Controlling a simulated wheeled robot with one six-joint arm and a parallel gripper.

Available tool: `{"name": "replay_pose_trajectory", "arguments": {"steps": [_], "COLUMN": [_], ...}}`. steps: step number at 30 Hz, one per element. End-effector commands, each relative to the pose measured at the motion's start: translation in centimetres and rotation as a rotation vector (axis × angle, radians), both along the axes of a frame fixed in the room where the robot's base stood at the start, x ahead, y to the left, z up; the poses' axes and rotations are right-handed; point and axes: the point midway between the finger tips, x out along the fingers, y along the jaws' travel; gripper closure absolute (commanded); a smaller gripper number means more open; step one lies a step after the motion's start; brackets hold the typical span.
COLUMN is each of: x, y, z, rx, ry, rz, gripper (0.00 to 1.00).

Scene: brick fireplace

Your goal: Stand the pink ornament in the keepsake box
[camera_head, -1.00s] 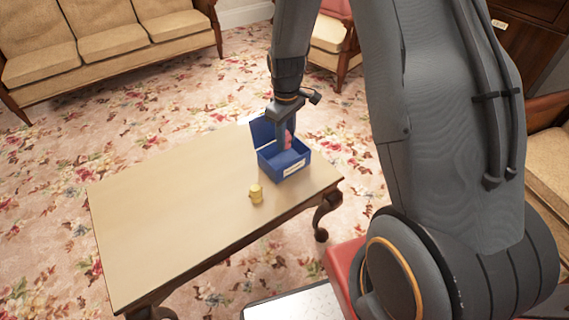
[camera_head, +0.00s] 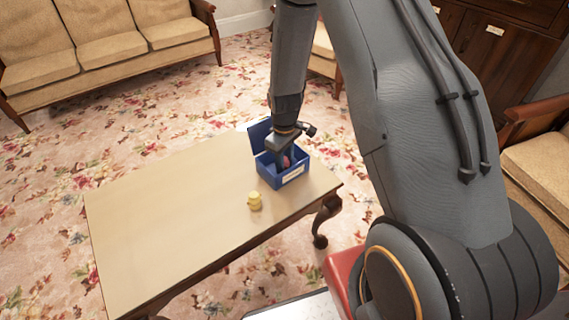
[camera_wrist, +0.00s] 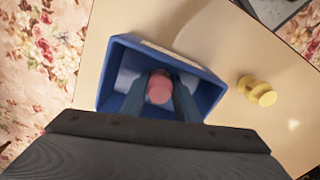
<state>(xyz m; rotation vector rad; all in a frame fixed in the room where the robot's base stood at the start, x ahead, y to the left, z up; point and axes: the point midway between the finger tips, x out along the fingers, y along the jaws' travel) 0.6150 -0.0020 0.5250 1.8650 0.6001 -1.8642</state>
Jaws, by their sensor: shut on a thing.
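The pink ornament (camera_wrist: 159,87) is between the fingers of my gripper (camera_wrist: 160,95), which is shut on it. In the wrist view the ornament is seen from above, inside the outline of the blue keepsake box (camera_wrist: 214,91). In the head view the box (camera_head: 268,175) stands open on the table with its lid raised at the back. My gripper (camera_head: 284,158) reaches down into it, with a bit of the pink ornament (camera_head: 287,162) showing. Whether the ornament touches the box floor is hidden.
A yellow ornament (camera_head: 254,201) stands on the wooden table (camera_head: 170,215) near the box; it also shows in the wrist view (camera_wrist: 257,90). The table's left part is clear. A sofa (camera_head: 110,50) is at the back left and an armchair (camera_head: 540,165) at the right.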

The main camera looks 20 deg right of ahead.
Motion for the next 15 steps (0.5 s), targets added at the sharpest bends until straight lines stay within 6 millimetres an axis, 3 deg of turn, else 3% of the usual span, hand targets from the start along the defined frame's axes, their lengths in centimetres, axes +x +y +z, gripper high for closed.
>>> {"name": "replay_pose_trajectory", "arguments": {"steps": [2,3,5,15], "x": [-0.01,0.00,-0.01,0.00], "y": [0.00,0.00,0.00,0.00], "z": [-0.29,-0.22,-0.21,0.00], "rx": [0.000,0.000,0.000,0.000], "ry": [0.000,0.000,0.000,0.000], "rz": [0.000,0.000,0.000,0.000], "gripper": [0.94,0.65,0.55,0.53]}}
